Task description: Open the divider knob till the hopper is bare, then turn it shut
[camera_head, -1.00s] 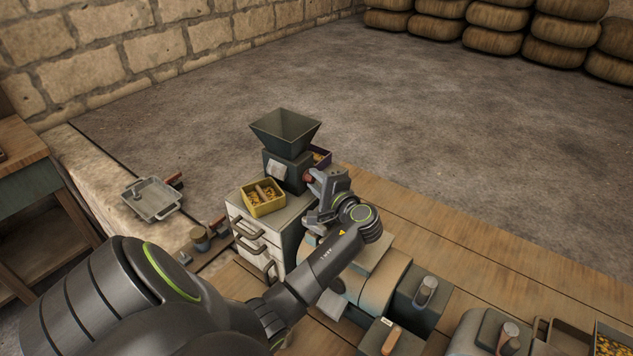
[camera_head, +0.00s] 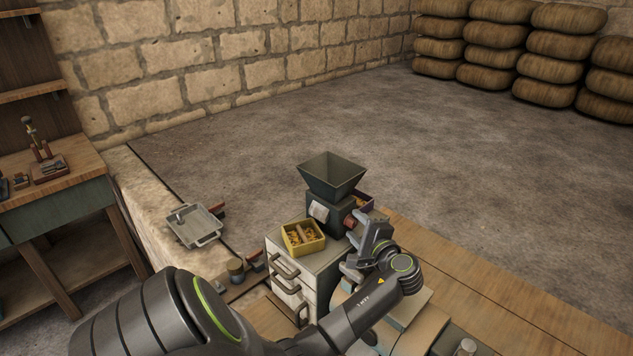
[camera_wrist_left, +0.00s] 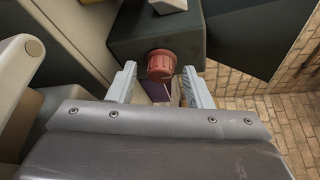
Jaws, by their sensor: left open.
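The green-grey hopper (camera_head: 333,176) stands on a divider box (camera_head: 325,215) on top of a light cabinet. The hopper's visible inner walls are bare; its bottom is hard to see. The red divider knob (camera_wrist_left: 161,64) sticks out of the box's side, and it also shows in the head view (camera_head: 349,222). My left gripper (camera_wrist_left: 158,84) is open, its two fingers on either side of the knob with gaps visible. A yellow bin (camera_head: 303,238) with golden pieces sits in front of the box. A purple bin (camera_head: 364,201) is partly hidden behind it. My right gripper is not seen.
The cabinet (camera_head: 309,264) has drawers with handles facing front left. A grey tray (camera_head: 196,226) lies on the stone ledge to the left. A wooden bench (camera_head: 60,190) stands at far left. The floor behind the hopper is clear.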

